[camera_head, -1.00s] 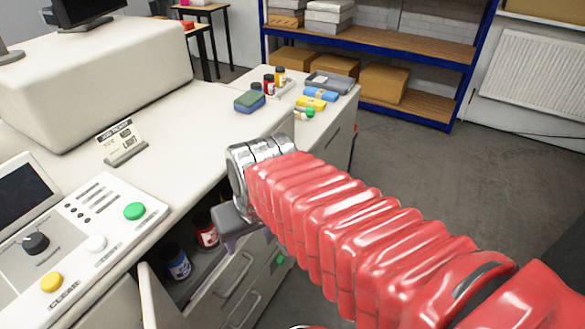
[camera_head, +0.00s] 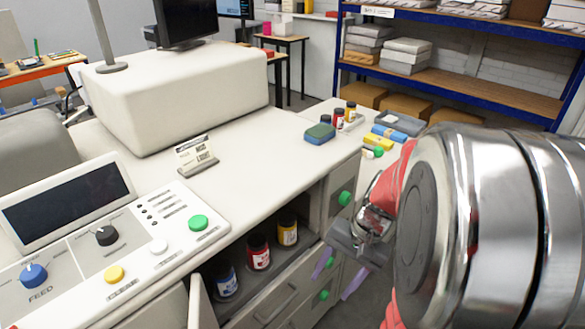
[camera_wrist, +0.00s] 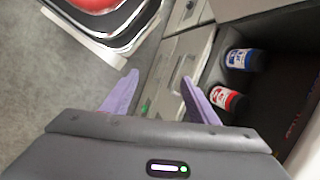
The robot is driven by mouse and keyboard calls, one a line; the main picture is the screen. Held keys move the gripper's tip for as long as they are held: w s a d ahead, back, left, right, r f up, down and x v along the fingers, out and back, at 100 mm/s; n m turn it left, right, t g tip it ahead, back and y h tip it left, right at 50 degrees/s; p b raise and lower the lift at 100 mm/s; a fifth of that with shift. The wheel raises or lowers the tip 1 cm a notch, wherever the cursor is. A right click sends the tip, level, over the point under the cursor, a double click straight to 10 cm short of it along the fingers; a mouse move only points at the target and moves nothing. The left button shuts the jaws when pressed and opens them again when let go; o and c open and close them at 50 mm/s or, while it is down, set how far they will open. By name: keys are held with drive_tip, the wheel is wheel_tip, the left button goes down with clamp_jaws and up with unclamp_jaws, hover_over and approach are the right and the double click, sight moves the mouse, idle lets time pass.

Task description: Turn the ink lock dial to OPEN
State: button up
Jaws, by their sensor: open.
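No dial reads clearly as the ink lock dial. A black dial (camera_head: 106,235) and a blue dial (camera_head: 34,275) marked FEED sit on the control panel at the left; the lettering by the black one is too small to read. Green knobs show on the cabinet front, an upper one (camera_head: 345,198) and a lower one (camera_head: 324,295). My gripper (camera_head: 338,273) is in front of the cabinet, purple fingers apart and empty, pointing down. In the wrist view the open fingers (camera_wrist: 159,80) are over the drawer fronts, with nothing between them.
An open compartment holds blue (camera_head: 225,281), red (camera_head: 258,252) and yellow (camera_head: 287,229) ink jars. An open door (camera_head: 199,303) stands at its left. The counter carries a sign (camera_head: 196,156) and a sponge (camera_head: 320,134). Blue shelving (camera_head: 450,80) stands behind.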

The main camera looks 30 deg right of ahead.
drive_tip(key=w+d+f+m+t+y, duration=0.2)
drive_tip(key=d+f+m+y, duration=0.25)
drive_tip(key=m, duration=0.25)
drive_tip(key=m+t+h, duration=0.4)
drive_tip(key=m+t, duration=1)
drive_tip(key=m, duration=0.2)
approach(348, 201)
drive_tip(key=v, duration=0.6)
drive_tip(key=shift+f, duration=0.25)
drive_tip(key=shift+w, duration=0.1)
drive_tip(key=x, duration=1.3)
drive_tip(key=shift+w+r, duration=0.2)
drive_tip(key=shift+w, duration=0.1)
